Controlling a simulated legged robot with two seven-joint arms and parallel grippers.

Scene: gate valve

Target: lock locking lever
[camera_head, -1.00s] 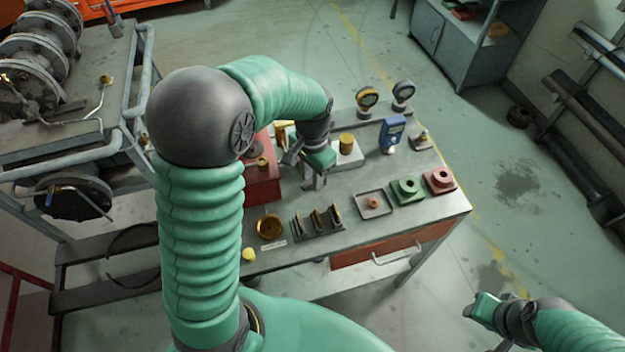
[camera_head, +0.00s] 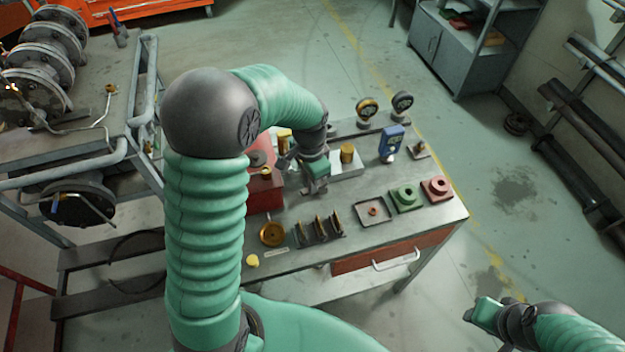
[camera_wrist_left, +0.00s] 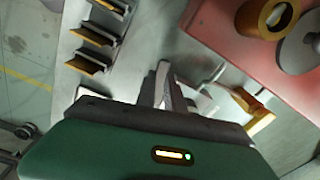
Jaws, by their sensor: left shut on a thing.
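My left gripper (camera_head: 306,186) reaches down to the grey bench, just right of the red box. In the left wrist view its fingers (camera_wrist_left: 162,85) are shut on a narrow grey part, likely the locking lever, mostly hidden by the fingers. A yellow-orange handle-like piece (camera_wrist_left: 252,110) with pale grey metal beside it lies just right of the fingers, apart from them. My right gripper (camera_head: 482,312) hangs at the lower right, away from the bench; its jaw opening is not clear.
The red box (camera_head: 264,194) carries brass and grey round parts. A rack of upright plates (camera_head: 318,230), a brass wheel (camera_head: 271,233), a small tray (camera_head: 373,211), a green block (camera_head: 406,198) and a blue meter (camera_head: 390,143) stand on the bench. Gauges (camera_head: 402,103) stand behind.

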